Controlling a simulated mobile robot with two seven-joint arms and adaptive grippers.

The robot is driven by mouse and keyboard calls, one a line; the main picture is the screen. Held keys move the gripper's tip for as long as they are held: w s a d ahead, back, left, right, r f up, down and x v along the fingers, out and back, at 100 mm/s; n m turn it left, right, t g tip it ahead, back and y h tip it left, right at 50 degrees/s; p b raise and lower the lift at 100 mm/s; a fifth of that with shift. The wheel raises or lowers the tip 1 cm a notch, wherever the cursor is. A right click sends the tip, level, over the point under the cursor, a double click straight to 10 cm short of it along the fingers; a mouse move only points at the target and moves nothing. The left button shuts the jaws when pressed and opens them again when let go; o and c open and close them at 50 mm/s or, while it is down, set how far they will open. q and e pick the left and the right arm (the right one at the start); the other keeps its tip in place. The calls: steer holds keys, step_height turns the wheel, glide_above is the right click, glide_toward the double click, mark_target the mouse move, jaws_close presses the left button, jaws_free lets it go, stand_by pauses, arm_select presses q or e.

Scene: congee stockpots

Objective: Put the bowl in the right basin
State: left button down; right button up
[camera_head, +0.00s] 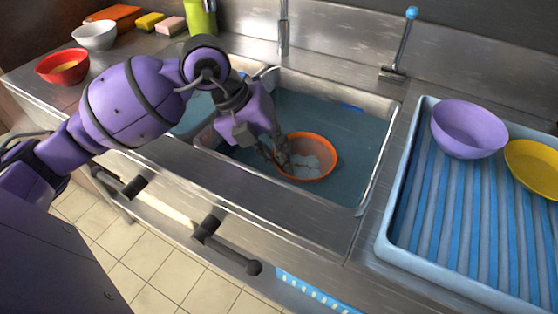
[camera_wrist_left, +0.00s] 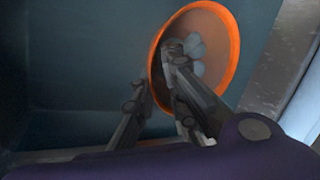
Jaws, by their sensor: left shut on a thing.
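The orange bowl (camera_head: 322,146) is in the right basin (camera_head: 345,185), tilted, with some pale grey patches inside. My left gripper (camera_head: 279,155) reaches down into this basin and is shut on the left rim of the bowl. In the left wrist view the bowl (camera_wrist_left: 222,45) shows its orange rim, with one finger of my left gripper (camera_wrist_left: 160,100) inside it and the other outside. I cannot tell whether the bowl touches the basin floor. My right gripper is not in view.
The left basin (camera_head: 192,120) is mostly hidden behind my left arm. A blue drying tray (camera_head: 388,232) at the right holds a purple bowl (camera_head: 468,128) and a yellow bowl (camera_head: 535,165). A red bowl (camera_head: 62,68) and a white bowl (camera_head: 95,36) stand at the far left. A faucet (camera_head: 283,30) stands behind the basins.

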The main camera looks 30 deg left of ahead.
arm_select(q)
step_height(320, 180, down, 2)
steer(key=shift+f, duration=0.1)
steer(key=c, duration=1.8)
jaws_free()
steer(key=shift+o, duration=0.2)
steer(key=p+v, duration=0.1)
steer(key=v, duration=1.1)
